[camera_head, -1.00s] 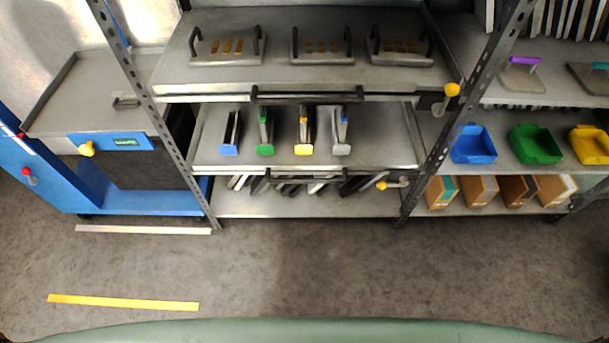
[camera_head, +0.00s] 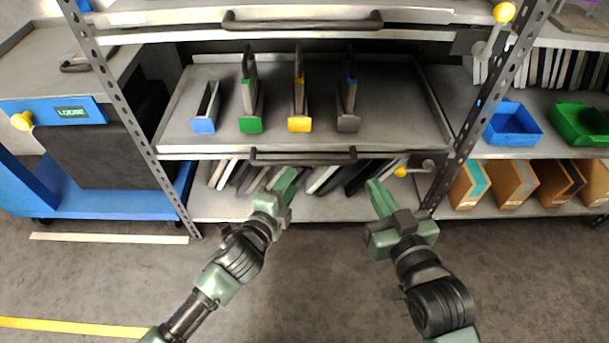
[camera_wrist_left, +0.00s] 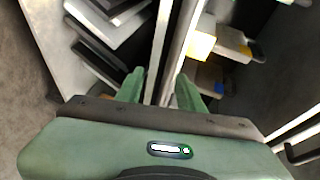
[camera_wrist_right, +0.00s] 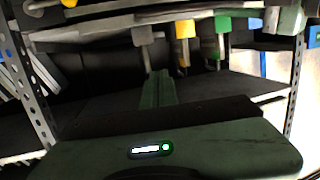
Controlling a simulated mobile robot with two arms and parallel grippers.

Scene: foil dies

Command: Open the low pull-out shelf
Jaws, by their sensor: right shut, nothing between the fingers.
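The low pull-out shelf (camera_head: 400,105) is a grey metal tray at mid-height in the rack. A dark bar handle (camera_head: 303,157) runs along its front edge. A latch with a yellow knob (camera_head: 400,171) is at its front right. My left gripper (camera_head: 285,181) is below the handle's left half, its fingers apart in the left wrist view (camera_wrist_left: 160,88). Whether it touches the handle, I cannot tell. My right gripper (camera_head: 375,190) is below and left of the yellow knob, apart from it in the picture. Its fingers are together and empty in the right wrist view (camera_wrist_right: 158,88).
Several dies with coloured ends, one yellow (camera_head: 299,124), stand on the low shelf. An upper shelf with its own handle (camera_head: 303,20) is above. Dark and pale plates (camera_head: 320,178) lean underneath. A perforated post (camera_head: 480,110) stands right; a blue cart (camera_head: 80,205) stands left.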

